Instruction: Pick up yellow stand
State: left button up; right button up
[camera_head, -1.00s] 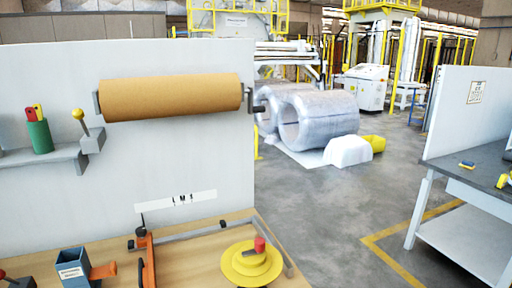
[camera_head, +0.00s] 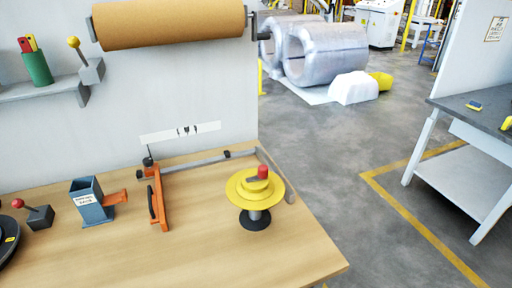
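The yellow stand (camera_head: 255,192) stands upright near the right end of the wooden table (camera_head: 215,262). It has a round yellow disc with a smaller yellow hub and a red piece on top. A short grey post and a dark round base show under the disc. Neither of my grippers is in view, and nothing touches the stand.
An orange-handled tool (camera_head: 157,199) with a grey bar lies left of the stand. A blue-grey holder (camera_head: 90,201) and a red-knobbed lever (camera_head: 36,214) are further left. A brown paper roll (camera_head: 168,22) hangs on the panel behind. The table front is clear.

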aim_at(254, 198)
jog(key=k+l+u, duration=0.2)
jog(key=l+u, duration=0.15)
jog(key=k+l+u, duration=0.35)
jog(key=i+j, duration=0.05)
jog(key=i, duration=0.05)
